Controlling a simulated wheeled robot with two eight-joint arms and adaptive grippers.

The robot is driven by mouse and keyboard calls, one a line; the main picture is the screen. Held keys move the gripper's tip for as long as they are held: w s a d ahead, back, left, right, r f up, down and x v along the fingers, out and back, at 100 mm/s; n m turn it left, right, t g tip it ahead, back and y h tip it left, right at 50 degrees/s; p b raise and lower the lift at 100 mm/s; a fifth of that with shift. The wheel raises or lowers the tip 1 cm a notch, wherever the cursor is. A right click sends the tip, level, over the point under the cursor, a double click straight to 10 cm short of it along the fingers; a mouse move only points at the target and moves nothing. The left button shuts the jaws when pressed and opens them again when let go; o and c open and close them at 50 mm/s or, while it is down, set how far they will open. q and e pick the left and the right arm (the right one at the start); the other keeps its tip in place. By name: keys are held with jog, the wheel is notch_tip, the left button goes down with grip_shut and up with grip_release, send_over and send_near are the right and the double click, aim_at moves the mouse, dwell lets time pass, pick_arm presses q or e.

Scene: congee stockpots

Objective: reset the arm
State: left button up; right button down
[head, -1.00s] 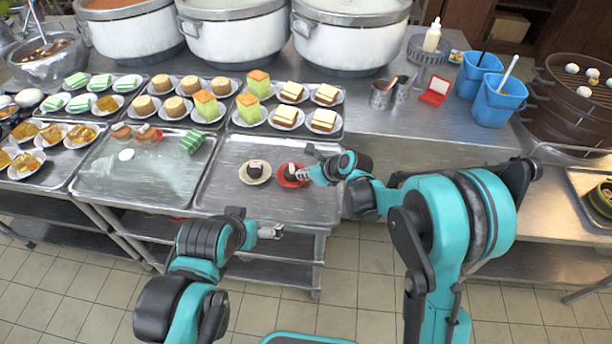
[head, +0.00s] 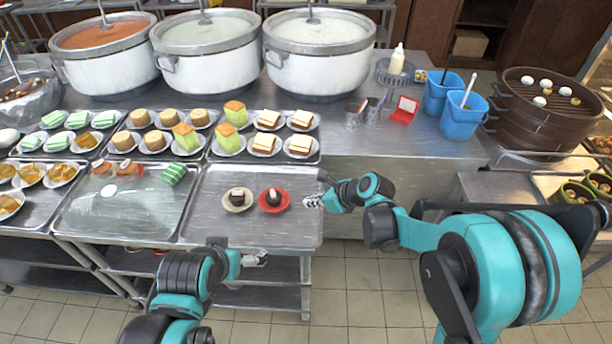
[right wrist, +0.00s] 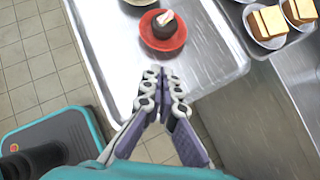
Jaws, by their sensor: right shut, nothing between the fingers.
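My right gripper (head: 314,202) is shut and empty, just above the right edge of the right tray. It also shows in the right wrist view (right wrist: 160,78), with its fingertips together and apart from the red plate. My left gripper (head: 256,259) hangs low in front of the table's front edge; it is too small in the head view to tell whether its fingers are open. A dark round cake on a red plate (head: 274,200) lies on the right tray (head: 215,222), left of my right gripper. The red plate also shows in the right wrist view (right wrist: 147,43).
A dark cake on a cream plate (head: 237,199) is beside the red plate. Rows of plated cakes fill the trays behind. Stockpots (head: 317,55) stand at the back. Blue bins (head: 463,115) and a brown steamer (head: 540,112) stand right.

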jog(key=s+d+r+n+t+h, duration=0.1)
jog(key=s+d+r+n+h, duration=0.2)
jog(key=s+d+n, duration=0.6)
jog(key=s+d+r+n+t+h, duration=0.1)
jog(key=s+d+r+n+h, duration=0.3)
jog(key=s+d+n, duration=0.6)
jog(key=s+n, duration=0.2)
jog(key=n, duration=0.4)
jog(key=shift+s+r, duration=0.3)
jog(key=shift+s, duration=0.05)
